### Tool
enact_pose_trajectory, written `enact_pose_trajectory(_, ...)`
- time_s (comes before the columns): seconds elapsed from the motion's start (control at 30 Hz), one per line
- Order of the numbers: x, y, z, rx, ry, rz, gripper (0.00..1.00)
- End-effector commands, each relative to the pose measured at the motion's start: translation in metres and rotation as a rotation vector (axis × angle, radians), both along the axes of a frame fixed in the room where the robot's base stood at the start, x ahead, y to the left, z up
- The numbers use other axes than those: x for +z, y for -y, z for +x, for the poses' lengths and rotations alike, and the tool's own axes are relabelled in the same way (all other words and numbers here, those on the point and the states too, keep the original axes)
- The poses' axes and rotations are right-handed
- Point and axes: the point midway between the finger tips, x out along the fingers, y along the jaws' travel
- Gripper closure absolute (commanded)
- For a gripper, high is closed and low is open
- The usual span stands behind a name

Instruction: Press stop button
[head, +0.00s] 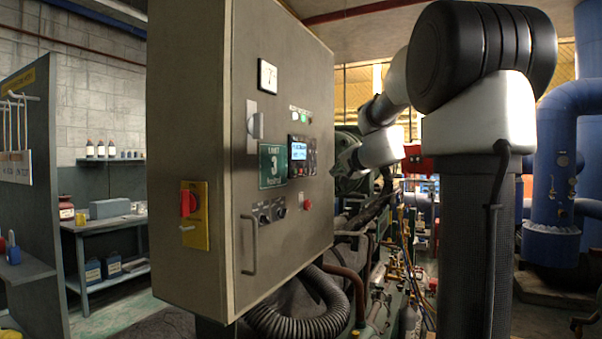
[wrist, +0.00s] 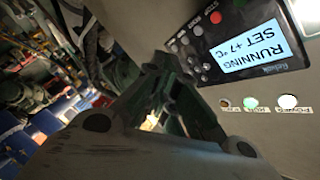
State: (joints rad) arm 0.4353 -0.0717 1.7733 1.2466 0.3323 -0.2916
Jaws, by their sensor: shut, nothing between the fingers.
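The controller (wrist: 245,45) appears in the wrist view, rotated, with a lit display reading "RUNNING SET +7°C". A red button (wrist: 215,17) sits among several small buttons beside the display, near lettering that seems to read "STOP". In the head view the controller (head: 300,155) is on the cabinet's front door. My gripper (wrist: 162,66) is shut and empty in the wrist view. Its tips appear to the left of the button row, apart from the red button in the picture; depth is hard to judge. In the head view the fingertips are hard to make out.
The cabinet (head: 230,130) carries a red-and-yellow switch (head: 188,203), a door handle (head: 249,245), dark knobs and a separate red knob (head: 307,205) below the controller. Indicator lamps (wrist: 250,103) are near the display. Pipes and hoses (head: 385,290) crowd the area right of the cabinet.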

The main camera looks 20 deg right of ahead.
Motion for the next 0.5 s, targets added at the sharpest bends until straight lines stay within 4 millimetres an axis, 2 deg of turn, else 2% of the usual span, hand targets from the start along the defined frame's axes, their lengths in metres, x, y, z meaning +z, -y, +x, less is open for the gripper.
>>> enact_pose_trajectory(0.5, -0.002, -0.042, 0.052, 0.004, -0.004, -0.001, 1.00)
